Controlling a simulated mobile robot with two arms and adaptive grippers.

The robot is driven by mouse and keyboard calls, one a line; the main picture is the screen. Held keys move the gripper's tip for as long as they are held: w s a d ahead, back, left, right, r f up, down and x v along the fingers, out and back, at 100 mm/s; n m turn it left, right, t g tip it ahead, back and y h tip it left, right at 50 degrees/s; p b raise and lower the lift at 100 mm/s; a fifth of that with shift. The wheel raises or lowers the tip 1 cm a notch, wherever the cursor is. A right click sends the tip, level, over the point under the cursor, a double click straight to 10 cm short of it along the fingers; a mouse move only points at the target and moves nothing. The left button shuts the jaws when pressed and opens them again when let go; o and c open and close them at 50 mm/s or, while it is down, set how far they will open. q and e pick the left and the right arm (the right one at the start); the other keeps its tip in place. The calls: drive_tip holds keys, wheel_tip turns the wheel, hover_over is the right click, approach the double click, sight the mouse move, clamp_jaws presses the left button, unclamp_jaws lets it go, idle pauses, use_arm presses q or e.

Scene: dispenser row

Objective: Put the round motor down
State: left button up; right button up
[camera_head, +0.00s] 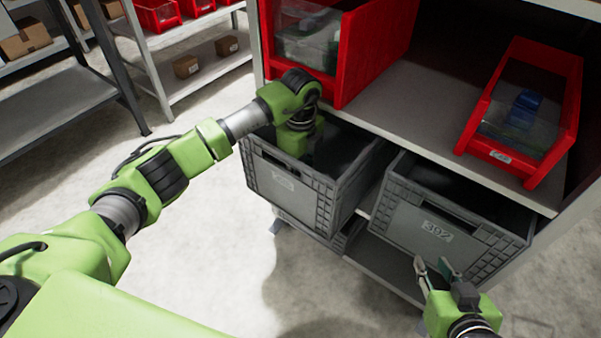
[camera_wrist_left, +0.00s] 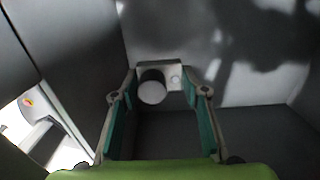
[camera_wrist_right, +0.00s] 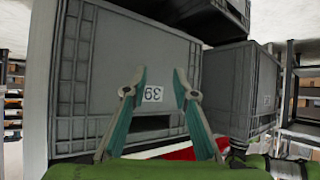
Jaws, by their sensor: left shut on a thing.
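The round motor (camera_wrist_left: 152,92), a dark cylinder with a pale round face on a light plate, shows between the fingers of my left gripper (camera_wrist_left: 160,74) in the left wrist view. The gripper is shut on it, inside the left grey crate (camera_head: 291,184). In the head view the crate's walls and my wrist hide the motor and the left fingers. The crate's dark floor and pale wall show around them in the left wrist view (camera_wrist_left: 225,135). My right gripper (camera_head: 432,262) is open and empty in front of the right grey crate (camera_head: 452,229), which also shows in the right wrist view (camera_wrist_right: 120,60).
Above the crates, a red bin (camera_head: 376,45) stands close behind my left wrist. Another red bin (camera_head: 560,100) holding a blue item stands on the shelf (camera_head: 425,105) to the right. Storage racks with boxes stand at the far left. The floor in front is clear.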

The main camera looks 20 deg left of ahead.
use_arm(q)
drive_tip(key=shift+f, duration=0.35)
use_arm(e)
drive_tip(key=shift+w+r, duration=0.2)
use_arm(q)
drive_tip(key=shift+f, duration=0.1)
use_arm(e)
drive_tip(key=shift+a+r, duration=0.1)
use_arm(q)
drive_tip(key=o, duration=1.1)
use_arm(e)
drive_tip(key=shift+w+r, duration=0.1)
drive_tip(key=shift+a, duration=0.1)
